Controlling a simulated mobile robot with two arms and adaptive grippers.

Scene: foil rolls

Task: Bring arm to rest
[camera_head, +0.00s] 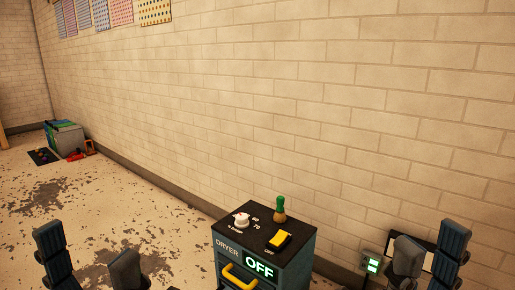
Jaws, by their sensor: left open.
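My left gripper (88,242) is at the bottom left, with its two dark fingers pointing up and a wide gap between them. It is open and empty over the worn floor. My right gripper (431,238) is at the bottom right, in front of the wall. Most of both arms is out of the frame.
A dark dryer box (298,252) with a dial (241,219), yellow switch (279,240) and "OFF" display stands between the grippers. A green-topped brush (279,209) stands on it. A lit green display (373,265) is by the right gripper. A grey bin (66,138) is far left.

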